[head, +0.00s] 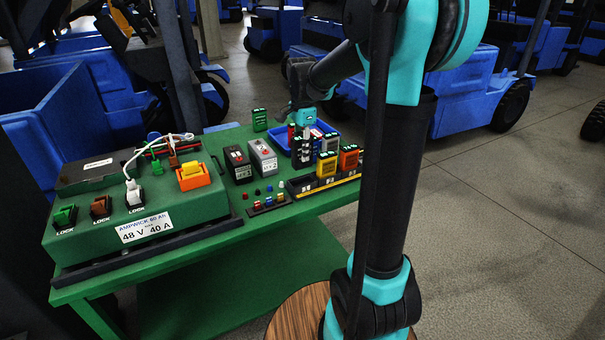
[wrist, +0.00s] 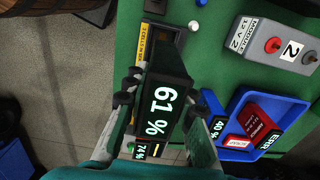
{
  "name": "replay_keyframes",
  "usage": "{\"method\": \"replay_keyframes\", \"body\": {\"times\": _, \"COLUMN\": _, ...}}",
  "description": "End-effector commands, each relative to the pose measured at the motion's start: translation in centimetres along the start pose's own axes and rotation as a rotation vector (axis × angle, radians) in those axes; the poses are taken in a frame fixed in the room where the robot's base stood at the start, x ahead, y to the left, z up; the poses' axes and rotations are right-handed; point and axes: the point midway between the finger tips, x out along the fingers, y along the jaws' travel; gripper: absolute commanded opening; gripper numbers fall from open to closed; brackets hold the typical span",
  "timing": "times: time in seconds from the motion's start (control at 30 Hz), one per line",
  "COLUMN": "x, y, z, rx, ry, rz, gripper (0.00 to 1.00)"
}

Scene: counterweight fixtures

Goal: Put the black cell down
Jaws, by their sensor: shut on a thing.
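My gripper (wrist: 160,108) is shut on a black cell (wrist: 162,100) whose display reads 61 %, one finger on each side of it. In the head view the black cell (head: 302,151) hangs upright under my gripper (head: 303,126), close to the blue tray and the cell rack. Its lower end is hard to make out, so I cannot tell whether it touches anything. The dark rack (head: 308,187) with a yellow strip stands at the table's right front edge; its slotted part (wrist: 155,32) shows at the top of the wrist view.
The blue tray (wrist: 232,108) holds a red ERR cell (wrist: 262,133) and a 40 % cell. A grey module (head: 263,158) stands left. A charger box (head: 140,205) fills the left.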

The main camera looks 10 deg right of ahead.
Motion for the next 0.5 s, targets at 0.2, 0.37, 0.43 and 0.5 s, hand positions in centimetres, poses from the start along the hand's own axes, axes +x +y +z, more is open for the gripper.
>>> {"method": "replay_keyframes", "body": {"times": 0.2, "x": 3.8, "y": 0.0, "z": 0.0, "rx": 0.000, "ry": 0.000, "rz": 0.000, "gripper": 0.00}}
{"method": "replay_keyframes", "body": {"times": 0.37, "x": 4.8, "y": 0.0, "z": 0.0, "rx": 0.000, "ry": 0.000, "rz": 0.000, "gripper": 0.00}}
{"method": "replay_keyframes", "body": {"times": 0.43, "x": 5.5, "y": 0.0, "z": 0.0, "rx": 0.000, "ry": 0.000, "rz": 0.000, "gripper": 0.00}}
{"method": "replay_keyframes", "body": {"times": 0.5, "x": 6.5, "y": -0.1, "z": 0.0, "rx": 0.000, "ry": 0.000, "rz": 0.000, "gripper": 0.00}}
